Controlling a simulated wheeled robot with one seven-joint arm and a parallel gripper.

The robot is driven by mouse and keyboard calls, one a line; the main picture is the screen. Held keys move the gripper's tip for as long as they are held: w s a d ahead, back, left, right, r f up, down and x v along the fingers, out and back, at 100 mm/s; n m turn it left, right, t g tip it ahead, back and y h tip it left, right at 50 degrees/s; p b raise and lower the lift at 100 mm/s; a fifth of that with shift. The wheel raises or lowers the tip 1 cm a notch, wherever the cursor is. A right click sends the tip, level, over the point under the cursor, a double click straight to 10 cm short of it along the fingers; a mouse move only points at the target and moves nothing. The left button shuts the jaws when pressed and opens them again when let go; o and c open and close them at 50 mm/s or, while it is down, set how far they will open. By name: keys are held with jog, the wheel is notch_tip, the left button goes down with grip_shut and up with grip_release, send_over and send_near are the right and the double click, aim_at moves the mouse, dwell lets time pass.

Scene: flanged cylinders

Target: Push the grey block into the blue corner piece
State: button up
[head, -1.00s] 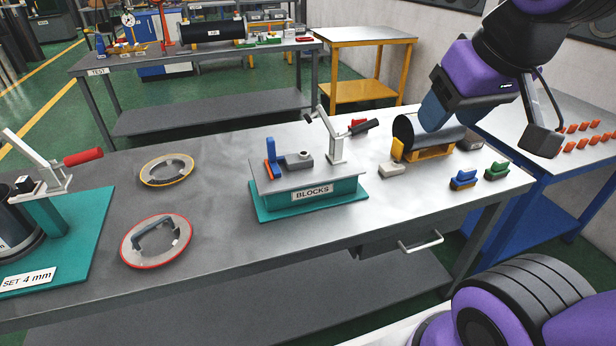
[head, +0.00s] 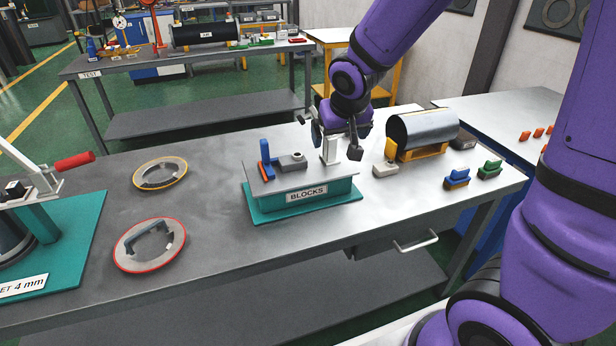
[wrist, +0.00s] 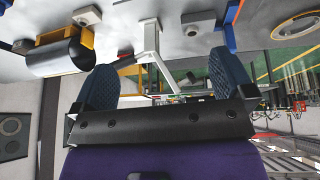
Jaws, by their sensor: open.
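The grey block (head: 292,161) lies on the top plate of the fixture labelled BLOCKS (head: 306,193), with a round boss on top. The blue corner piece (head: 266,151), with an orange strip at its left, stands beside it on the left; I cannot tell whether they touch. In the wrist view the grey block (wrist: 198,21) and the blue corner piece (wrist: 230,38) show at the top. My gripper (head: 336,138) is open and empty above the right side of the fixture, around the white clamp post (head: 329,152). In the wrist view the post (wrist: 151,40) shows between the fingers.
A dark cylinder (head: 423,130) on a yellow cradle stands right of the fixture, with a small grey block (head: 385,169) in front. Blue (head: 456,177) and green (head: 489,170) pieces lie further right.

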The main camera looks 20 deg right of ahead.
jog(key=w+a+f, duration=0.2)
jog(key=f, duration=0.5)
jog(key=w+a+f+y, duration=0.1)
jog(key=w+a+f, duration=0.2)
jog(key=f, duration=0.4)
jog(key=shift+a+n+g, duration=0.3)
jog(key=shift+n+g, duration=0.1)
